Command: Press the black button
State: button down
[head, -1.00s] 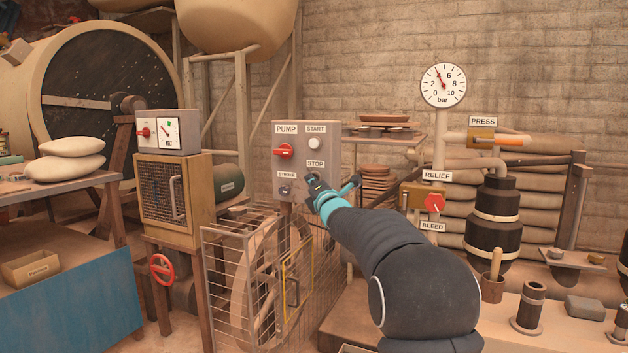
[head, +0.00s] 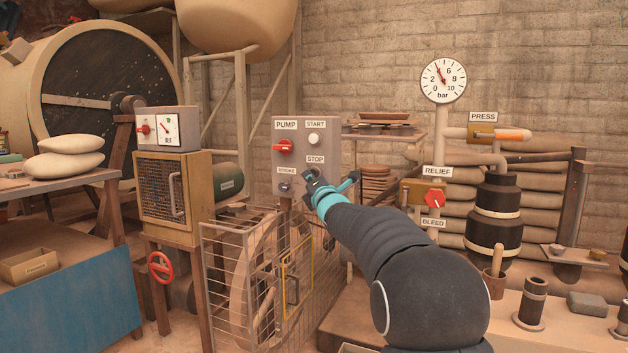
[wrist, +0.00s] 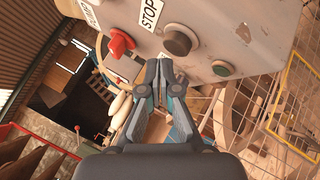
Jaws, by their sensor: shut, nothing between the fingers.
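The black button (wrist: 181,39) sits below the STOP label (wrist: 150,14) on the grey control panel (head: 330,142). In the head view my gripper covers the spot below the STOP label (head: 315,160), so I cannot make out the button there. My gripper (head: 312,177) is in front of the panel's lower right part. In the wrist view my gripper (wrist: 159,66) is shut and empty, its fingertips below and left of the black button. They look apart from the button.
The panel also carries a red knob (head: 283,147) and a white START button (head: 314,139). A wire cage (head: 225,265) around a wheel stands below the panel. A red RELIEF knob (head: 434,198) is at right.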

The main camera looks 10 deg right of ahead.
dwell(0.3)
jog(key=s+a, duration=0.1)
jog(key=s, duration=0.1)
jog(key=s+a+b, duration=0.1)
jog(key=s+a, duration=0.1)
jog(key=shift+s, duration=0.1)
dwell(0.4)
dwell(0.5)
